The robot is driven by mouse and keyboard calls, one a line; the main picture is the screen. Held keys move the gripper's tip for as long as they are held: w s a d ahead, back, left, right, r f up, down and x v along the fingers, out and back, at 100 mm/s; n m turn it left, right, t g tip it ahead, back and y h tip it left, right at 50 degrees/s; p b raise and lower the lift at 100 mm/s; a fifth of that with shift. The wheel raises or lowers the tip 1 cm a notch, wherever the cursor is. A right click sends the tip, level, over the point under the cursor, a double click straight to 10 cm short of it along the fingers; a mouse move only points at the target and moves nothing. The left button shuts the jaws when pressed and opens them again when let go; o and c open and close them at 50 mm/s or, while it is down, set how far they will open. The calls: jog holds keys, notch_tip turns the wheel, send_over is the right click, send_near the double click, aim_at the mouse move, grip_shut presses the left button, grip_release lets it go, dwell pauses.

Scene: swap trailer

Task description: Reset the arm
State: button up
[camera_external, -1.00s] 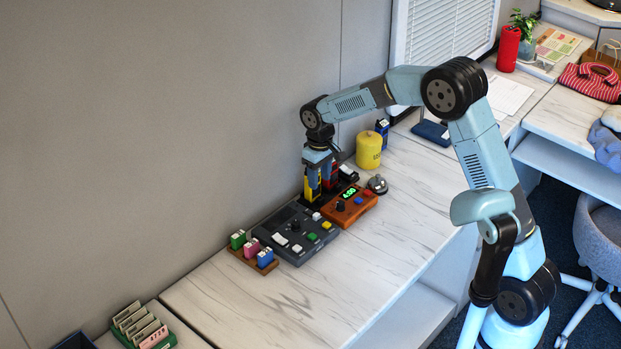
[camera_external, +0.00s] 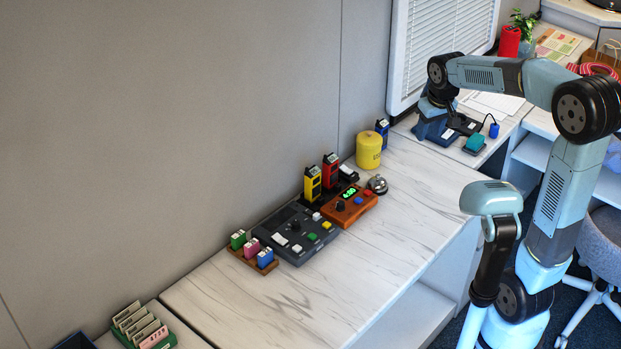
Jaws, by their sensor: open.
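My gripper (camera_external: 432,112) is at the far end of the counter, under the arm's bent wrist. It is open, and I see nothing held in it. It hangs at the dark blue object (camera_external: 434,132) near the window; I cannot tell whether they touch. A yellow handheld unit (camera_external: 313,184) and a red handheld unit (camera_external: 331,171) stand upright in a black holder beside the wall, well left of my gripper. My arm arches high over the right part of the counter.
A grey control panel (camera_external: 293,238), an orange timer box (camera_external: 350,206), a bell (camera_external: 377,184) and a yellow canister (camera_external: 368,151) stand on the counter (camera_external: 290,309). A teal-topped device (camera_external: 475,143) lies near my gripper. The counter's front strip is clear.

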jog(key=s+d+r+m+t, duration=0.1)
jog(key=s+d+m+t, duration=0.2)
jog(key=s+d, duration=1.3)
jog(key=shift+s+d+r+m+h, duration=0.15)
jog(key=shift+s+d+m+h, duration=0.45)
jog(key=shift+s, duration=1.5)
jog(key=shift+a, duration=0.35)
